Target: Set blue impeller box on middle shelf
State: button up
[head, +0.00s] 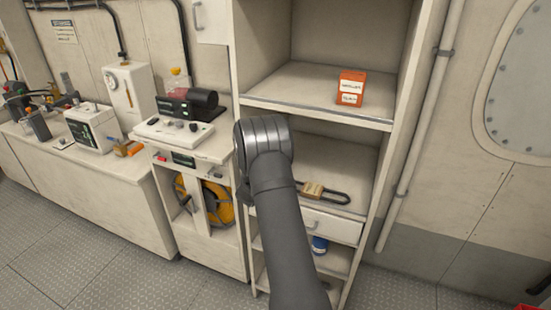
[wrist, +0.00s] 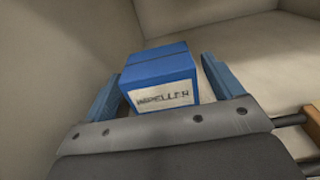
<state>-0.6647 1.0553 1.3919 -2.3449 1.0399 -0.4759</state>
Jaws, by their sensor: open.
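The blue impeller box (wrist: 158,75), with a white label, sits between the two blue fingers of my gripper (wrist: 161,84) in the wrist view. The fingers stand apart on either side of it, and a narrow gap shows at the left finger. Pale shelf surfaces surround it; its underside is hidden, so contact with the shelf cannot be made out. In the head view my arm reaches into the left part of the middle shelf (head: 340,165) and hides the box and fingers.
An orange box (head: 351,88) stands on the shelf above. A drawer (head: 325,225) and a lower shelf with a blue item (head: 320,245) are below. The cabinet's side walls bound the space.

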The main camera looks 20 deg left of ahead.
jog(key=s, duration=1)
jog(key=shift+s, duration=0.3)
jog(key=shift+w, duration=0.1)
jog(key=w, duration=1.2)
jog(key=shift+f, duration=0.3)
notch_tip(320, 180, up, 3)
jog(key=shift+f, duration=0.1)
jog(key=shift+r, duration=0.55)
